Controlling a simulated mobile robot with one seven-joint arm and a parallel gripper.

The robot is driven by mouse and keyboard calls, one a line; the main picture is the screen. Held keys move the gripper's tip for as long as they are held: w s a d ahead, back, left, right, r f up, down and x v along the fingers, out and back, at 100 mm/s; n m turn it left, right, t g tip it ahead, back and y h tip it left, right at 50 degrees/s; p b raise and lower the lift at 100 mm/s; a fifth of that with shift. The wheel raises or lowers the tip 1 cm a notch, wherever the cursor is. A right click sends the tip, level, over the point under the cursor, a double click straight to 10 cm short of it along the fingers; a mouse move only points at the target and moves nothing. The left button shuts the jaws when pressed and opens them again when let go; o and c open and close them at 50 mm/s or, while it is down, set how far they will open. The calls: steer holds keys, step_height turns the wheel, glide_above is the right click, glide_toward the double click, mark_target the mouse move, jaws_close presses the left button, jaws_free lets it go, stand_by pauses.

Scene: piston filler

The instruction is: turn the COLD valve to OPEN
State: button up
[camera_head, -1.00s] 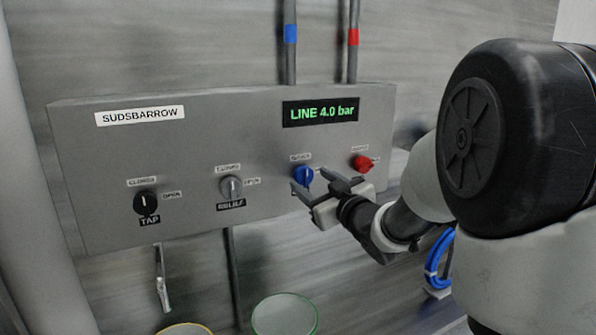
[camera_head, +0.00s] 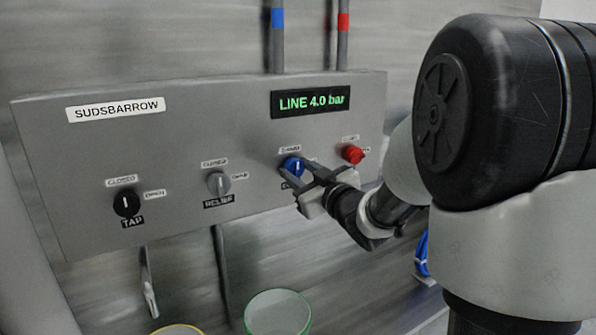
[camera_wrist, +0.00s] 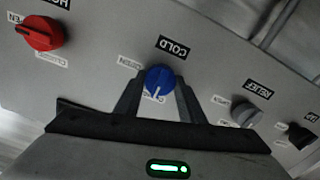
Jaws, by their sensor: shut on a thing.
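The COLD valve is a blue knob (camera_head: 292,166) on the grey panel, third from the left. In the wrist view, where labels are upside down, the blue knob (camera_wrist: 159,78) sits under the COLD label (camera_wrist: 173,47). Its white pointer mark points down in that picture, towards my gripper's palm. My gripper (camera_head: 301,173) reaches the knob from the lower right. In the wrist view its fingers (camera_wrist: 157,88) are on either side of the knob, shut on it.
The red valve knob (camera_head: 353,154) is close to the right of my gripper. The grey RELIEF knob (camera_head: 218,183) and black TAP knob (camera_head: 126,204) are to the left. The display (camera_head: 310,100) reads LINE 4.0 bar. A green-rimmed container (camera_head: 278,312) stands below.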

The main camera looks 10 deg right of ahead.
steer(key=shift+m, duration=0.3)
steer(key=m+p, duration=0.1)
steer(key=m, duration=0.2)
steer(key=shift+r+p, duration=0.15)
steer(key=shift+p, duration=0.2)
steer(key=m+p, duration=0.2)
steer(key=m, duration=0.4)
steer(key=m+p, duration=0.3)
steer(key=m, duration=0.1)
steer(key=shift+d, duration=0.1)
steer(key=shift+m+p, duration=1.1)
steer(key=shift+m, duration=1)
steer(key=o, duration=1)
steer(key=shift+w, duration=0.1)
steer(key=shift+o, duration=0.2)
steer(key=shift+f, duration=0.2)
